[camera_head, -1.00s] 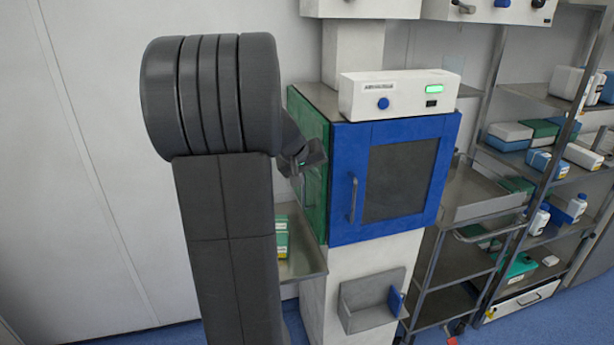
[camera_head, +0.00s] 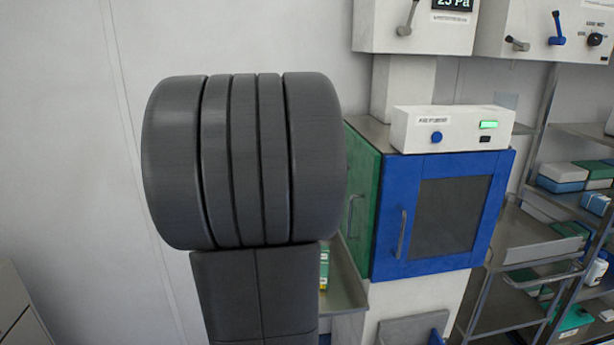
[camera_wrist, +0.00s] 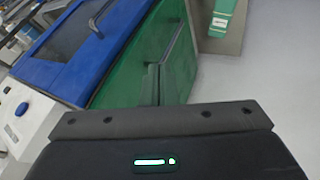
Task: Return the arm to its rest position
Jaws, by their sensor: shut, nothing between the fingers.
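In the wrist view my gripper (camera_wrist: 153,72) shows at the lower middle, its dark body across the bottom with a small green light. Its fingers are shut and hold nothing. The green door (camera_wrist: 125,78) and blue door (camera_wrist: 70,48) lie beyond it; I cannot tell the exact gap. In the head view, my dark arm (camera_head: 245,165) stands upright left of the cabinet and hides the gripper.
The cabinet has a closed blue door (camera_head: 392,225) and a green side door (camera_head: 362,190). A white control box (camera_head: 452,128) sits on top. A metal shelf (camera_head: 343,285) is close by the arm. Steel racks stand at right. The wall at left is clear.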

